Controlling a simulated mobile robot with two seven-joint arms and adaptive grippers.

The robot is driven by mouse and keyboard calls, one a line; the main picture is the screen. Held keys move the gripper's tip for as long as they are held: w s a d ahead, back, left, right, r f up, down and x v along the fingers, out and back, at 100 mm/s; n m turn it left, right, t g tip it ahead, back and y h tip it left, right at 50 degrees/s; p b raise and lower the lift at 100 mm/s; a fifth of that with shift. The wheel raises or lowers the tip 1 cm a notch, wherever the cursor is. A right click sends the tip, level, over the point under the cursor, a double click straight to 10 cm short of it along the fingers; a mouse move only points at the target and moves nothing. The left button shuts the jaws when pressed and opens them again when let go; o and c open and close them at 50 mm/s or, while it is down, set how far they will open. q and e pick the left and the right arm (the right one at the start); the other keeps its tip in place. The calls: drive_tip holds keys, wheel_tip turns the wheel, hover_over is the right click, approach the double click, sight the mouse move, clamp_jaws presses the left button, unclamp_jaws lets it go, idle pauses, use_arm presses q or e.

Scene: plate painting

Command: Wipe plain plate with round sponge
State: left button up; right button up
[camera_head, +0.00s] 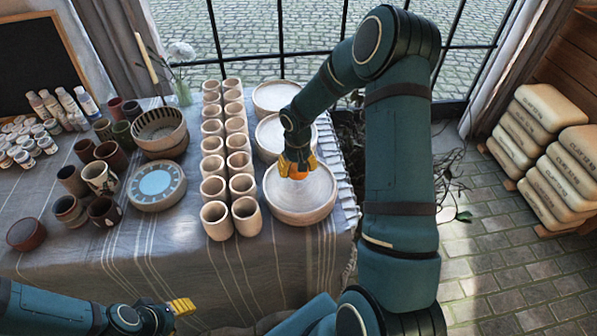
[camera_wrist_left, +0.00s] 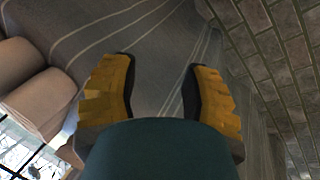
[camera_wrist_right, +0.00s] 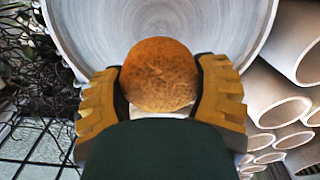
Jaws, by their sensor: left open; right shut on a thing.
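The plain plate (camera_head: 301,202) is the nearest of a column of pale round dishes near the table's right edge. My right gripper (camera_head: 297,168) is over its far part, pointing down. In the right wrist view my right gripper (camera_wrist_right: 160,82) is shut on the round orange-brown sponge (camera_wrist_right: 160,75), with the plate's pale, ringed inside (camera_wrist_right: 215,28) behind it. I cannot tell whether the sponge touches the plate. My left gripper (camera_head: 182,307) is low at the table's front, open and empty; in the left wrist view its fingers (camera_wrist_left: 162,88) stand apart over grey cloth.
Two more pale dishes (camera_head: 272,97) stand behind the plate. Rows of clay cups (camera_head: 217,220) stand close on its left. A blue-centred plate (camera_head: 157,187), dark cups and paint jars fill the left side. The front of the tablecloth (camera_head: 200,270) is clear.

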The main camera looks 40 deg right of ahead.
drive_tip(key=shift+s+r, duration=0.1)
drive_tip(key=shift+r, duration=0.5)
drive_tip(key=shift+r+p, duration=0.65)
drive_tip(key=shift+p, duration=0.05)
drive_tip(key=shift+r+p, duration=0.7)
drive_tip(key=shift+r, duration=0.65)
